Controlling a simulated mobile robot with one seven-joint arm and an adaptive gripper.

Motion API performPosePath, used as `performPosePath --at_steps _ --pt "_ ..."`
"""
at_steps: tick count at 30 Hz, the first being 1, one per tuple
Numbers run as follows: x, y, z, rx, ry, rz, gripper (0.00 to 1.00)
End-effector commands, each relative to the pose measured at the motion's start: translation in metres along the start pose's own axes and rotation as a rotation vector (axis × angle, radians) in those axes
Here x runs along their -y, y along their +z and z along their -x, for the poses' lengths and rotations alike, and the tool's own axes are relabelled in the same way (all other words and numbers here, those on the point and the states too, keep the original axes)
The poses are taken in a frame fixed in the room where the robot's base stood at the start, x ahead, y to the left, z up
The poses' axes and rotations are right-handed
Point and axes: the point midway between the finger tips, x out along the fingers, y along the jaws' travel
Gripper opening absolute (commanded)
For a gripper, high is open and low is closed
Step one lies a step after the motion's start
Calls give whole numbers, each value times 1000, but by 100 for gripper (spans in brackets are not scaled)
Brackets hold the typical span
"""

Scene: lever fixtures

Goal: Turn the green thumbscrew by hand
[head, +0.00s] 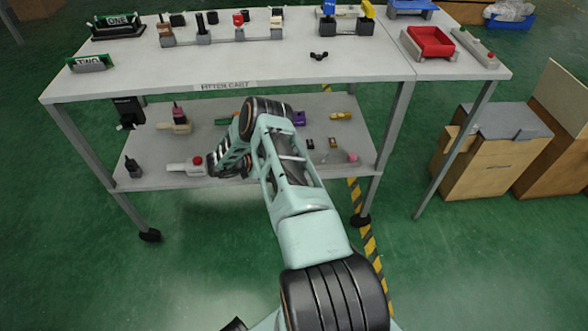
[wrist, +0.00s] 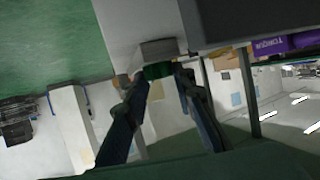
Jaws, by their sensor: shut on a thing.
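The green thumbscrew (wrist: 158,70) shows in the wrist view as a small dark green piece against a grey block (wrist: 158,48). My gripper (wrist: 162,77) reaches it with both dark fingers, one on each side, and is shut on it. The fingers cover part of the thumbscrew, so its turn angle cannot be told. In the head view my arm reaches to the lower shelf (head: 340,170) of the cart and hides the thumbscrew and the fingertips.
The upper cart top (head: 290,65) lies above my arm and holds several fixtures along its back. A purple part (head: 299,118) and several small fixtures stand on the lower shelf. A cart leg (head: 397,125) stands to the right. Cardboard boxes (head: 490,150) stand on the floor farther right.

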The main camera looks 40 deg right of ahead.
Motion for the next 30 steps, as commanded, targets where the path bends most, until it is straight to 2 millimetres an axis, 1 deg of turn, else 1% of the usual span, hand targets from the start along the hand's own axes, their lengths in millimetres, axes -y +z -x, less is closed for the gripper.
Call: performPosePath --at_steps 1,6,15,22,30 --pt "4 9 -2 0 32 -21 0" --pt "5 7 -2 1 148 -68 0" --pt "6 4 -2 1 286 -122 0" --pt "6 3 -2 1 351 -147 0" --pt "6 1 -2 0 387 -160 0"
